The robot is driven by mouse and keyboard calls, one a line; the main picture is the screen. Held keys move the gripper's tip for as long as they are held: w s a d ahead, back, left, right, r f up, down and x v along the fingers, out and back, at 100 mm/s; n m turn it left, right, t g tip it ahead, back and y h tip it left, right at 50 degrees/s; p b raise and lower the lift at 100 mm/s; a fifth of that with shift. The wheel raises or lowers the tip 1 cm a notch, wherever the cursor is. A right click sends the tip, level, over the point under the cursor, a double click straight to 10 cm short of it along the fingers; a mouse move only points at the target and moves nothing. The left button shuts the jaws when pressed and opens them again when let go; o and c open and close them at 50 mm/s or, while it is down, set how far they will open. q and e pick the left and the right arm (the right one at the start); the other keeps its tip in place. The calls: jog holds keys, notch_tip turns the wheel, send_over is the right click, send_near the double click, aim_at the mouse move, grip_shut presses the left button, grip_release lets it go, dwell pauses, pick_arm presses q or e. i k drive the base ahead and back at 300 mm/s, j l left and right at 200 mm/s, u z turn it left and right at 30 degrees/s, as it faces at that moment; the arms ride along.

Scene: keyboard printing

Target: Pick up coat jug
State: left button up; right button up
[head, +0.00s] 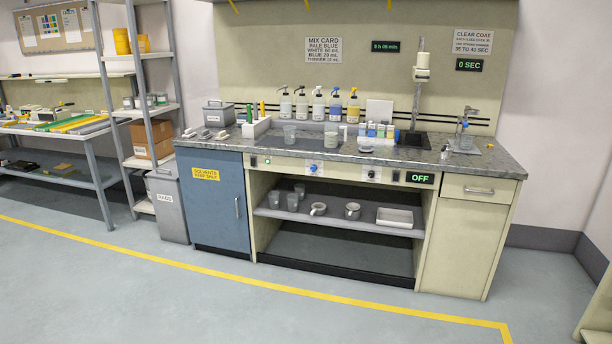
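No label that I can read marks a coat jug. Two small grey vessels stand on the open shelf under the counter: a cup with a handle (318,209) and a jug-like metal vessel (353,210). A pale vessel with a handle (331,141) stands on the worktop in front of the pump bottles. I cannot tell which of these is the coat jug. Neither of my grippers is in view.
The bench worktop (300,152) carries pump bottles (318,104), small bottles and a stirrer stand (420,74). Grey cups (292,201) and a tray (394,217) share the shelf (270,208). A rags bin (168,205) stands left. The floor in front is clear.

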aim_at(331, 129)
jog(key=i, duration=1.45)
jog(key=i+j+z, duration=0.1)
jog(key=i+z, duration=0.3)
jog(key=i, duration=0.15)
jog(key=i+j+z, duration=0.25)
jog(key=i+z, duration=0.15)
jog(key=i+j+z, duration=0.8)
jog(key=i+j, duration=0.15)
jog(key=j, duration=0.15)
